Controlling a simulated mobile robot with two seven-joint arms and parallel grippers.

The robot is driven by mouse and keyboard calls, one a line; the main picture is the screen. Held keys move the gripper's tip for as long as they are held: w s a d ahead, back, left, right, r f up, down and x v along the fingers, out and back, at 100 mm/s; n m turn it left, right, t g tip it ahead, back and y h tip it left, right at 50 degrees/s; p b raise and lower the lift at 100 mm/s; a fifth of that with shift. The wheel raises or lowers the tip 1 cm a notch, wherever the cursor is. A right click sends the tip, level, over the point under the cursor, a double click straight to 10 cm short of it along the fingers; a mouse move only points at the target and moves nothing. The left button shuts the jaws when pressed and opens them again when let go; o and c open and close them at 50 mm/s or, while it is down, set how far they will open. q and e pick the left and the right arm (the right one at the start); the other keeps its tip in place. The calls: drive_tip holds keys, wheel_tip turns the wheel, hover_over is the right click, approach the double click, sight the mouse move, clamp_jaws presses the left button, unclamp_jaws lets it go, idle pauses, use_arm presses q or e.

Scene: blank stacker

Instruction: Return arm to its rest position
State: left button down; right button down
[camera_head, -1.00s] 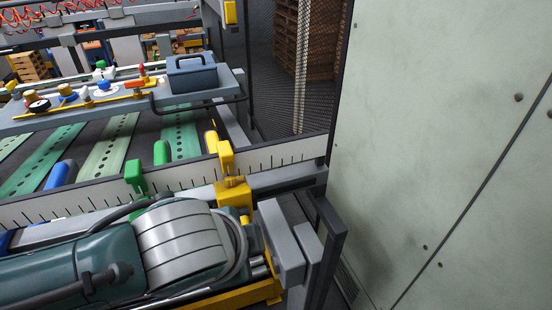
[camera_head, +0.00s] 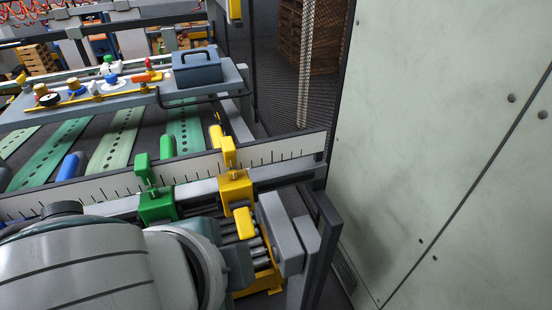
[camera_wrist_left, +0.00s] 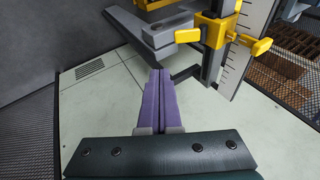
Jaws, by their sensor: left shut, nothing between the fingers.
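My left gripper (camera_wrist_left: 160,74) shows in the left wrist view with its two purple fingers pressed together and nothing between them. The fingers point toward a pale panel (camera_wrist_left: 110,100) and are apart from the machine. My left arm (camera_head: 100,265) fills the lower left of the head view, in front of the machine's ruled rail. The fingers are not visible in the head view. My right gripper is in neither view.
A ruled rail (camera_head: 285,150) carries a green clamp (camera_head: 157,205) and a yellow clamp (camera_head: 236,192). Grey end blocks (camera_head: 282,235) and a dark frame post (camera_head: 322,240) stand right of my arm. A large pale cabinet (camera_head: 440,130) closes off the right side.

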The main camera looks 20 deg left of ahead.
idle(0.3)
use_arm(q)
drive_tip(key=s+a+r+n+g+p, duration=0.1)
drive_tip(key=s+a+r+n+p, duration=0.2)
drive_tip(key=s+r+n+p, duration=0.2)
drive_tip(key=s+a+r+n+g+p, duration=0.1)
drive_tip(key=s+a+r+n+p, duration=0.3)
drive_tip(key=r, duration=0.4)
drive_tip(key=shift+s+a+r+n+g+p, duration=0.35)
drive_tip(key=shift+s+n+p, duration=0.35)
drive_tip(key=shift+s, duration=0.4)
